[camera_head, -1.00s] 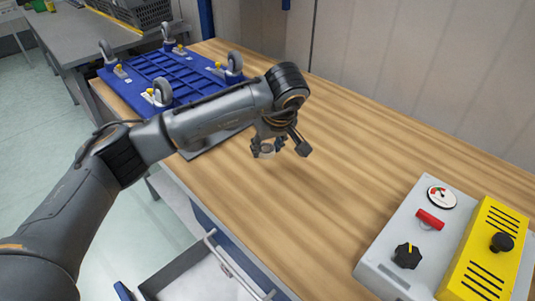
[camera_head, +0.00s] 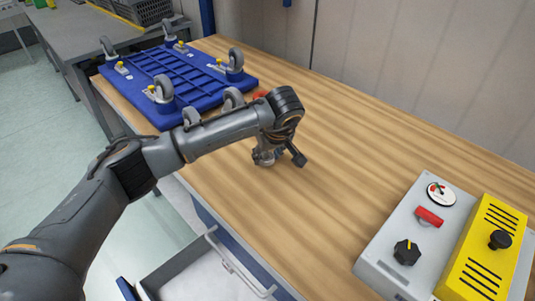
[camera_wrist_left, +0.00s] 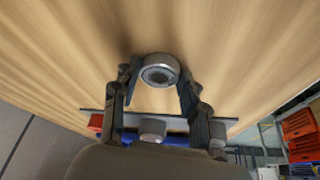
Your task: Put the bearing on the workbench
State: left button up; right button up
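The bearing (camera_wrist_left: 158,72), a small grey metal ring with a dark centre, sits between the fingertips of my left gripper (camera_wrist_left: 160,78) in the left wrist view. The fingers lie close against its two sides. In the head view my left gripper (camera_head: 270,157) points down at the workbench (camera_head: 330,190), a wood-topped table. The bearing is small there and partly covered by the fingers. It is at or very near the wooden surface; I cannot tell whether it touches. My right gripper is not in view.
A blue dolly (camera_head: 185,80) with upturned casters lies at the bench's far left. A grey and yellow control box (camera_head: 450,240) with a red switch and black knobs stands at the right. An open drawer (camera_head: 200,265) juts out in front. The middle of the bench is clear.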

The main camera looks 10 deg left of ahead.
pick_arm(q)
jog(key=o, duration=0.4)
jog(key=shift+c, duration=0.2)
jog(key=shift+r+p, duration=0.3)
jog(key=shift+r, duration=0.05)
jog(key=b+v, duration=0.1)
jog(key=v, duration=1)
jog(key=shift+s+r, duration=0.15)
jog(key=shift+r, duration=0.2)
